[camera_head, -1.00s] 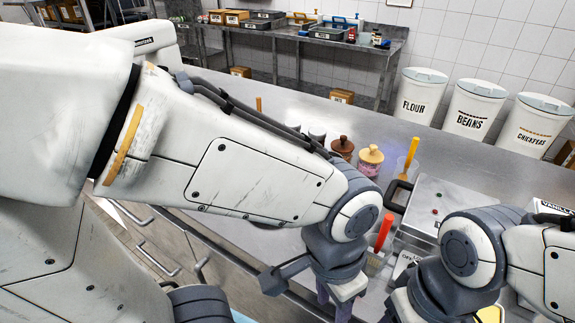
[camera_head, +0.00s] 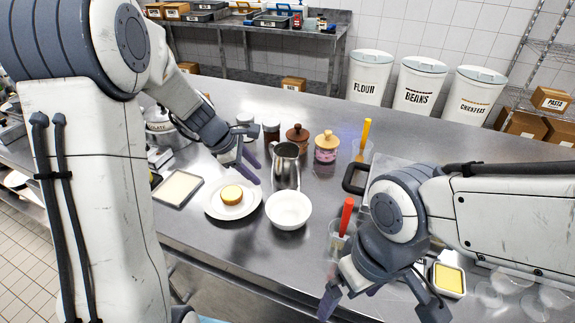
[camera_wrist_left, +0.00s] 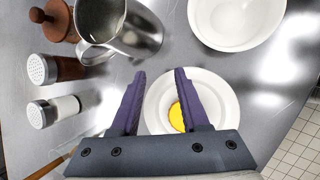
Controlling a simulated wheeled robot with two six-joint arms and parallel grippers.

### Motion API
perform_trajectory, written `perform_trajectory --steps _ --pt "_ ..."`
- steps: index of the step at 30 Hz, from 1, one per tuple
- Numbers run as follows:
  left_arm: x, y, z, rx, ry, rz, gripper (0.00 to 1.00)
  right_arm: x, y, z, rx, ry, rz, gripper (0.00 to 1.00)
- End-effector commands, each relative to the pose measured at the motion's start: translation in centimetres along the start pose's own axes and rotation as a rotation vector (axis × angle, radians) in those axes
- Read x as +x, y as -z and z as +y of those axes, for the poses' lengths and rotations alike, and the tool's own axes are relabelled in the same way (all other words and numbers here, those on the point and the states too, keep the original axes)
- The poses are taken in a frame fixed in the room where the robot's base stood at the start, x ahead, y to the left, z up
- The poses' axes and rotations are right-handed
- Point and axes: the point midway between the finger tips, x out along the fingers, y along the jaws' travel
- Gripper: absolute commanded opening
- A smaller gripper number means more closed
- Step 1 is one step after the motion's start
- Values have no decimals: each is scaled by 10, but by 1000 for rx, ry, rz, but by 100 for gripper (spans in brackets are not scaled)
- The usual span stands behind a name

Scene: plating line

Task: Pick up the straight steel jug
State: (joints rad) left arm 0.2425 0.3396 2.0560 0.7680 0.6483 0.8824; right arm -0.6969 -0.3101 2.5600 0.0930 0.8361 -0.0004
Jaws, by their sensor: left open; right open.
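The straight steel jug (camera_head: 287,168) stands upright on the steel counter, behind the white bowl (camera_head: 289,210) and to the right of my left gripper. In the left wrist view the jug (camera_wrist_left: 128,32) is at the top left, with its open mouth and handle showing. My left gripper (camera_head: 252,168) is open and empty beside the jug, apart from it; in the wrist view its purple fingers (camera_wrist_left: 158,74) point toward the gap between jug and bowl. My right gripper (camera_head: 372,296) is open at the counter's front, its grip area partly hidden by its own arm.
A brown-lidded jar (camera_head: 297,138) and a yellow-lidded jar (camera_head: 327,148) stand behind the jug. Shakers (camera_wrist_left: 42,68) stand close to the jug. A red-handled tool (camera_head: 346,216) stands to the right.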

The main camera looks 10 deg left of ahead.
Motion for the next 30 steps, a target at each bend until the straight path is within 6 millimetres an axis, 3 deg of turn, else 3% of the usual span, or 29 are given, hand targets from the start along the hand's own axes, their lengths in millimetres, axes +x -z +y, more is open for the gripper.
perform_trajectory --steps 1,3,6,9,30 --pt "0 4 24 -185 -36 -56 45 0 0 0 0 0 0 100" --pt "-2 4 52 -406 -72 -137 45 0 0 0 0 0 0 100" --pt "-7 4 79 -606 -102 -224 45 0 0 0 0 0 0 100" --pt "-6 4 93 -701 -112 -270 45 0 0 0 0 0 0 100" --pt "76 -18 111 -722 -112 -280 45 -7 0 0 0 0 0 100"
